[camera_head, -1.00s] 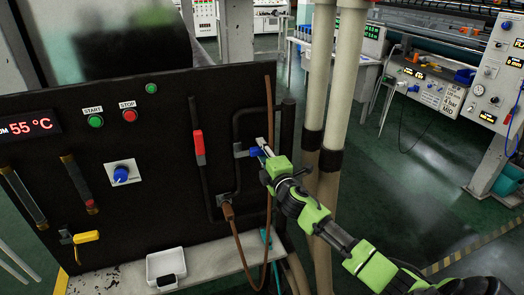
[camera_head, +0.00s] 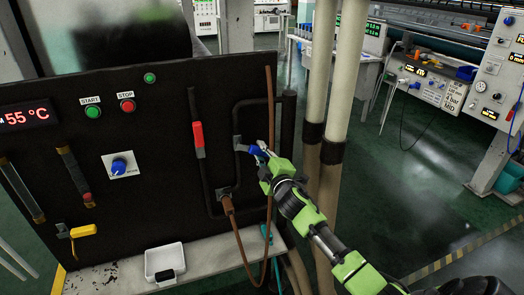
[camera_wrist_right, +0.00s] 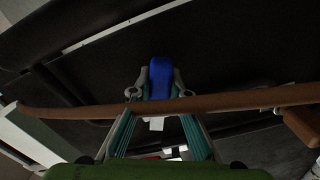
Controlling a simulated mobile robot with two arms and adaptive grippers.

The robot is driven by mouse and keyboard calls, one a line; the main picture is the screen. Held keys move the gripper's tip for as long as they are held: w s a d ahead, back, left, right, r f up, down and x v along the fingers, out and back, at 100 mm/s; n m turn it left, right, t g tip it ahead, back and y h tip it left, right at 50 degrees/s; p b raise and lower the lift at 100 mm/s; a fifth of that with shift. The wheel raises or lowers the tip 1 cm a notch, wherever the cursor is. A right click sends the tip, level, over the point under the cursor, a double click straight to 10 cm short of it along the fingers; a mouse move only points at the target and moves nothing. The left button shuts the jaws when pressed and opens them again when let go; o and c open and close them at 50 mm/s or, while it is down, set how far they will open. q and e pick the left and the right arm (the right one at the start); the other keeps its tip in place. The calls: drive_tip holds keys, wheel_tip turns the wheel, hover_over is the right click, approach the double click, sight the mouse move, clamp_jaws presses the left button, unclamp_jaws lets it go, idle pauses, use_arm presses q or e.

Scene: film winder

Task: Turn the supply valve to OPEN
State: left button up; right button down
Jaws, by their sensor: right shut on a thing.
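The valve with the blue handle (camera_head: 243,147) sits on the black pipe at the right of the dark panel. Its handle points right, tilted slightly down. My right gripper (camera_head: 262,151) is shut on this handle. In the right wrist view the blue handle (camera_wrist_right: 160,75) stands between the two fingertips of the right gripper (camera_wrist_right: 159,93). I cannot read an OPEN mark or a supply label near it. My left gripper is not in view.
A brown hose (camera_head: 244,258) hangs close to my right gripper and crosses in front of its fingers in the wrist view. A red handle (camera_head: 198,138) and a yellow handle (camera_head: 83,230) are on the panel. Pale vertical pipes (camera_head: 345,75) stand just right of the gripper.

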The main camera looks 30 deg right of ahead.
drive_tip(key=a+f+m, duration=0.1)
drive_tip(key=m, duration=0.2)
drive_tip(key=a+f+m, duration=0.1)
drive_tip(key=m, duration=0.2)
drive_tip(key=w+a+f+m+b, duration=0.1)
drive_tip(key=a+f+m, duration=0.1)
drive_tip(key=m, duration=0.1)
drive_tip(key=shift+a, duration=0.1)
drive_tip(key=shift+w+a+f+m, duration=0.15)
drive_tip(key=shift+a+m, duration=0.5)
drive_tip(key=shift+m, duration=0.45)
drive_tip(key=shift+w+a+f+m, duration=0.15)
drive_tip(key=shift+a+m, duration=0.45)
drive_tip(key=shift+m, duration=0.5)
drive_tip(key=c, duration=1.9)
unclamp_jaws()
drive_tip(key=shift+r, duration=0.1)
drive_tip(key=v, duration=1.2)
